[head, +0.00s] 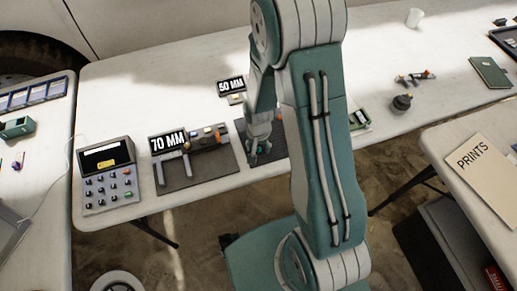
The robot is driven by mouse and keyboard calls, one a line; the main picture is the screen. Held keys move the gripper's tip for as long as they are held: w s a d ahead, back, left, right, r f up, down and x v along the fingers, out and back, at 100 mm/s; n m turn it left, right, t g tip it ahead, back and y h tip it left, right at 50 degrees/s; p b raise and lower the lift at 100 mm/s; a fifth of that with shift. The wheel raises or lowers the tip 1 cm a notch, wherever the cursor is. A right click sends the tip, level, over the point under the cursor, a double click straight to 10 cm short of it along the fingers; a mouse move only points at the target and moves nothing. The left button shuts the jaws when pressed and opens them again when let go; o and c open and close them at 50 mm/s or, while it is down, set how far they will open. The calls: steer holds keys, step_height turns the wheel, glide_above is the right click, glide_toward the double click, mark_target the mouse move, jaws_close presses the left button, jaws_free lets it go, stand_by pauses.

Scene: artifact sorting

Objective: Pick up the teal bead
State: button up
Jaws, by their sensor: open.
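My gripper (258,154) points down over a dark perforated mat (271,156) near the front edge of the middle table. It is open, and its fingertips are small in the picture. I cannot make out a teal bead; one may be too small to see or hidden behind my gripper and arm. My arm covers the middle of the view and hides the right part of the mat. I cannot tell whether anything lies between the fingers.
Left of my gripper are a grey mat (205,172) with a caliper, a "70 MM" display (168,142) and a keypad device (105,175). A "50 MM" display (231,86) stands behind. A dark round object (401,103) sits right. The back of the white table (175,80) is largely clear.

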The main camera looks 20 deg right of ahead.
steer(key=c, duration=0.8)
steer(key=shift+r, duration=0.2)
